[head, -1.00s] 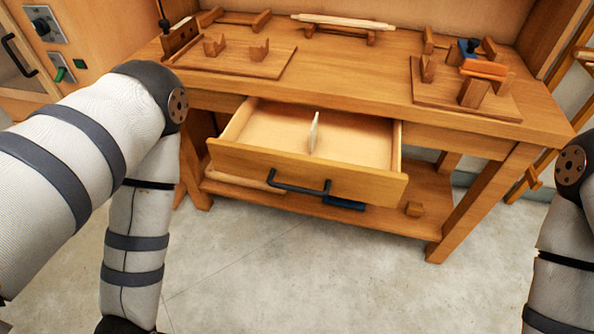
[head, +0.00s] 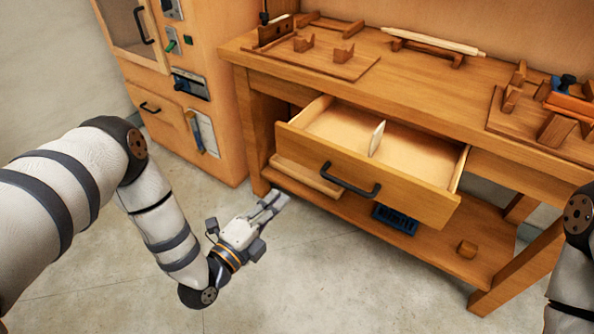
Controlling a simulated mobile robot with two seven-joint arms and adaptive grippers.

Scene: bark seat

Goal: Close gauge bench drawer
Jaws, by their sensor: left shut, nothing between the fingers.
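The gauge bench (head: 400,73) is a wooden workbench on the right of the head view. A dark bar handle (head: 350,180) is on the drawer front. My left gripper (head: 277,198) is shut and empty, low over the floor, left of the drawer front and below it. It appears apart from the drawer. My right gripper is out of view; only part of my right arm shows at the right edge.
An orange cabinet (head: 218,100) stands left of the bench. Wooden fixtures sit on the benchtop. The floor (head: 345,285) in front is clear.

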